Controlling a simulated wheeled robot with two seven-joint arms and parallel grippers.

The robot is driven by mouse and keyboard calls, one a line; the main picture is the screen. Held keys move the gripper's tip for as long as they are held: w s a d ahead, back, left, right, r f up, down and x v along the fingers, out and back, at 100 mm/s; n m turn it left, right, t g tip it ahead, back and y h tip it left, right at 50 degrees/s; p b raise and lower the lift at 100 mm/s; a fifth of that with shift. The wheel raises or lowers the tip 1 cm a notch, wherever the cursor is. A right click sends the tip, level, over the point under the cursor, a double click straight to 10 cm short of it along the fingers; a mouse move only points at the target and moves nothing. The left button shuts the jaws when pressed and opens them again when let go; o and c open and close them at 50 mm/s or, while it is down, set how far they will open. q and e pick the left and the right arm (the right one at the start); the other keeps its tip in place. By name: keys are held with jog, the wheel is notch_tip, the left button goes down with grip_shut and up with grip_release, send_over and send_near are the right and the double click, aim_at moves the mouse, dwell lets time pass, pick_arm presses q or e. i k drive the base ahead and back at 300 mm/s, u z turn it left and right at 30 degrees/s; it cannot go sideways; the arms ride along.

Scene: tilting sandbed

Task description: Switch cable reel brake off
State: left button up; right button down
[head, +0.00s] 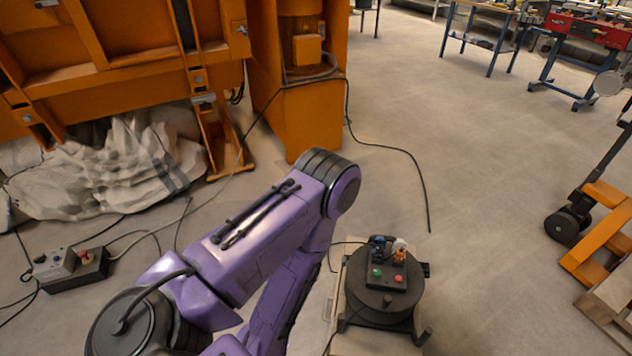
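A round black drum-like unit (352,314), which looks like the cable reel, stands on a pale wooden base (345,346) at the lower middle right. A dark panel on its top carries a green button (376,273), a red button (398,279), a blue part (378,243) and an orange part (400,254). I cannot tell which of these is the brake switch or how it is set. My purple arm comes in from the lower left and bends left of the reel. Neither gripper shows.
A large orange machine (110,60) stands at the left, with crumpled white sheeting (90,175) below it. Cables cross the floor. A grey control box (54,264) lies at the lower left. An orange pallet truck (590,235) stands at the right.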

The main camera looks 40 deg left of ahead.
aim_at(345, 258)
jog(key=k, duration=1)
jog(key=u, duration=1.5)
